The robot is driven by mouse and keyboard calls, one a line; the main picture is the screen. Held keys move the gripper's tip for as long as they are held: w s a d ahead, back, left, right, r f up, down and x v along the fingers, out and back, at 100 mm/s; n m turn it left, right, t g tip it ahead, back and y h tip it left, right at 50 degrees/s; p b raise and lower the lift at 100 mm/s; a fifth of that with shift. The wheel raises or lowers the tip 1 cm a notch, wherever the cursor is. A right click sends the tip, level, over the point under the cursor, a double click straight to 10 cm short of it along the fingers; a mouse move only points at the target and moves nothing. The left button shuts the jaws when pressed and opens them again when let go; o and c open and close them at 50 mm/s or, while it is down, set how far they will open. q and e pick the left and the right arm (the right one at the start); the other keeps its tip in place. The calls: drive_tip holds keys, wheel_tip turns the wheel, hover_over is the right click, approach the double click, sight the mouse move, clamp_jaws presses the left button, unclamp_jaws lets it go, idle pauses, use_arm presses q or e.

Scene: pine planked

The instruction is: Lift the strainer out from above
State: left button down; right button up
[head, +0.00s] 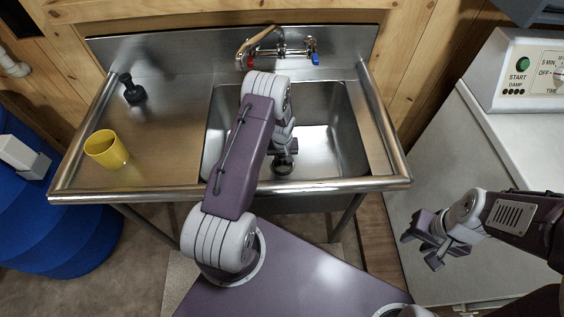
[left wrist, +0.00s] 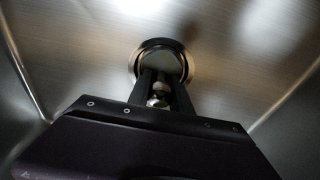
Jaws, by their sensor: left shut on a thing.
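The strainer (head: 282,168) is a small dark round piece at the drain in the floor of the steel sink (head: 345,130). In the left wrist view the strainer (left wrist: 160,62) shows as a disc with a dark rim and a small knob. My left gripper (head: 284,151) reaches down into the sink from above. In the left wrist view the gripper (left wrist: 160,92) is shut on the strainer's knob. I cannot tell whether the strainer sits in the drain or is slightly raised. My right gripper (head: 432,250) is apart from the sink at the right, with its fingers spread and empty.
A yellow cup (head: 106,149) and a dark small object (head: 131,89) stand on the drainboard (head: 165,130) at left. The faucet (head: 280,50) is at the back of the sink. A white machine (head: 450,140) stands at right, a blue barrel (head: 60,220) at left.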

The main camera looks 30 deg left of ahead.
use_arm(q)
wheel_tip(320, 180, up, 4)
drive_tip(key=shift+r, duration=0.1)
drive_tip(key=w+d+r, duration=0.3)
drive_tip(key=d+r, duration=0.3)
drive_tip(key=d, duration=0.5)
drive_tip(key=shift+d+r, duration=0.15)
drive_tip(key=shift+r, duration=0.2)
